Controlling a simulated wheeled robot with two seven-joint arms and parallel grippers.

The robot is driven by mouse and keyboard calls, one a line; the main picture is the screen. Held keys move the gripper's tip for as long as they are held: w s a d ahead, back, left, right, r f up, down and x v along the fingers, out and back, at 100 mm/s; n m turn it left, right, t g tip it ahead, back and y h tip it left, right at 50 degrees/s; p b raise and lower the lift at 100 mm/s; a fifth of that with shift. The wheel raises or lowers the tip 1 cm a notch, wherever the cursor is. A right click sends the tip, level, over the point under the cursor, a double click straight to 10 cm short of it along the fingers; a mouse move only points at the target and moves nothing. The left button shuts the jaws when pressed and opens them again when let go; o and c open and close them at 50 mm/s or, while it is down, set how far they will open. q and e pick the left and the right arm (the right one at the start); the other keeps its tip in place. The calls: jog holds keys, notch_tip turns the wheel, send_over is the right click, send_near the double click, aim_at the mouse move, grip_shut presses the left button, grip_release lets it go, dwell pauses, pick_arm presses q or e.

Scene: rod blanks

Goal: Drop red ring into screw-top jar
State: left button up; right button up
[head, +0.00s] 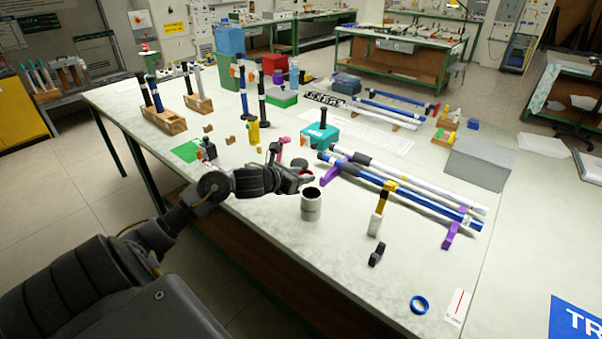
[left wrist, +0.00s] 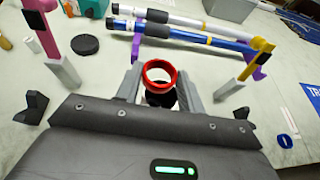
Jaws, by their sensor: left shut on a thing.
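The red ring (left wrist: 160,70) is pinched between the fingers of my left gripper (left wrist: 159,82) in the left wrist view, its round opening showing. My left gripper (head: 303,176) reaches in from the left in the head view; the ring is too small there to make out well. The screw-top jar (head: 311,207) is a pale grey, open cylinder standing upright on the table, just below and in front of the gripper. In the left wrist view a dark round shape shows under the ring, seemingly the jar's mouth. My right gripper is not in view.
A black disc (left wrist: 85,44) lies beyond the gripper. Blue and white rods (head: 400,190) rest on purple supports to the right. A yellow-and-white upright piece (head: 377,215) and a black block (head: 376,254) stand nearby.

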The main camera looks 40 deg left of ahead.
pick_arm(q)
jog(key=shift+f, duration=0.1)
jog(key=o, duration=1)
jog(key=b+v, duration=0.1)
jog(key=v, duration=1)
jog(key=shift+d+b, duration=0.1)
jog(key=shift+b, duration=0.2)
jog(key=shift+f, duration=0.1)
jog(key=shift+w, duration=0.1)
